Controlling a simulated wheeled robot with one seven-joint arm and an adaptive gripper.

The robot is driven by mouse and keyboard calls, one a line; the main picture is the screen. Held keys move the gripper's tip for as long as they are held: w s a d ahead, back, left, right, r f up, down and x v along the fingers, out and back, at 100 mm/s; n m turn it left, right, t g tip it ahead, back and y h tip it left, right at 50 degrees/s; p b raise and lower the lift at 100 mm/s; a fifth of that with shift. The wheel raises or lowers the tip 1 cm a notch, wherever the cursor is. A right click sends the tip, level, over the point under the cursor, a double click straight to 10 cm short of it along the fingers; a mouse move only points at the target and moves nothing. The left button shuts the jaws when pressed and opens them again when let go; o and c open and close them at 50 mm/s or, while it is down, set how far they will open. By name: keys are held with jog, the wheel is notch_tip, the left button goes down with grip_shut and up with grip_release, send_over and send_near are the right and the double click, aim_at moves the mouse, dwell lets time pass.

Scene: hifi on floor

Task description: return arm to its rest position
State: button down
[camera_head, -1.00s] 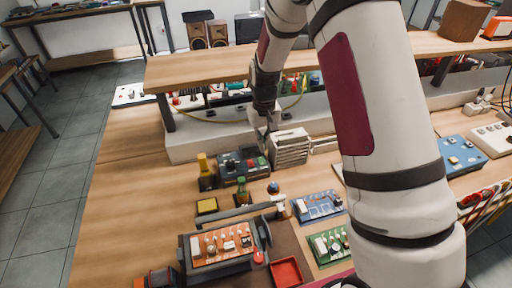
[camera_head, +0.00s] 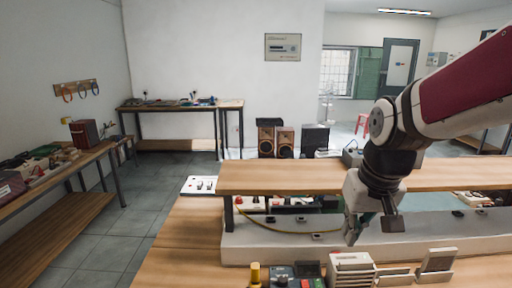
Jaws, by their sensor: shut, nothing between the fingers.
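My gripper (camera_head: 354,238) is at the right of the head view, below my dark wrist, with its fingers pointing down. It is shut and holds nothing. It hangs in front of the raised wooden shelf and above the workbench, just behind and above a beige slotted block. My arm reaches in from the right edge, raised above the bench. The fingertips are small in the picture and partly blend with the pale ledge behind them.
The raised shelf (camera_head: 290,178) runs across behind my gripper. The beige slotted block (camera_head: 351,270) and a grey device (camera_head: 283,277) stand on the workbench (camera_head: 185,245). Two wooden speakers (camera_head: 267,139) stand farther back. The tiled floor at left is clear between the tables.

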jog(key=s+r+t, duration=0.1)
jog(key=s+r, duration=0.1)
jog(key=s, duration=0.5)
jog(key=s+r+t, duration=0.1)
jog(key=s+r, duration=0.2)
jog(key=s, duration=0.5)
jog(key=shift+s+d+t, duration=0.15)
jog(key=shift+s+t, duration=0.15)
jog(key=shift+r, duration=0.1)
